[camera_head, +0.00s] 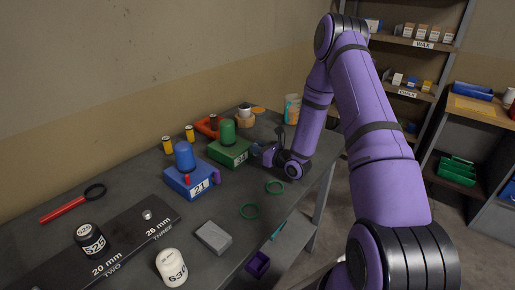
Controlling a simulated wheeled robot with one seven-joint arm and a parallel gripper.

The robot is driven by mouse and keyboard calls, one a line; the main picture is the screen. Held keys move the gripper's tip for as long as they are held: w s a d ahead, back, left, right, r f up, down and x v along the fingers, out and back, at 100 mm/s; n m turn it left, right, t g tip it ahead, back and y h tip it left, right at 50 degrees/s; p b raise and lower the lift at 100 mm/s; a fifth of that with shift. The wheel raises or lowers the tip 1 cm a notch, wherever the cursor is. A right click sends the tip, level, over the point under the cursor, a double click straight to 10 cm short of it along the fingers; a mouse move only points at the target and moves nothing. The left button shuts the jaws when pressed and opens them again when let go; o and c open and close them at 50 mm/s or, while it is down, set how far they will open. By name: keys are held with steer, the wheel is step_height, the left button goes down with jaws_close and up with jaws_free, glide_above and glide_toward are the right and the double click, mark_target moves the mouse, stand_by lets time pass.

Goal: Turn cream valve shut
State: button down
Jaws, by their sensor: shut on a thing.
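My gripper (262,153) is dark and small in the view, low at the right end of the green base (231,153) marked 34. A green drum (228,133) stands upright on this base. My gripper is shut on a small part at that end, which fits the cream valve. The fingers mostly hide this part, so its colour and turn angle cannot be made out. A blue drum (184,156) stands on a blue base (187,182) marked 21, with a small red part in front and a purple part at its right end.
A dark gauge plate (125,238), a magnifier (94,191) and black and white jars are at left. Shelves stand right.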

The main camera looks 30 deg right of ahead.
steer(key=c, duration=1.1)
jaws_free()
steer(key=shift+s, duration=0.1)
steer(key=v, duration=1)
steer(key=shift+s+d+f, duration=0.1)
steer(key=shift+s+d, duration=0.05)
steer(key=shift+s, duration=0.15)
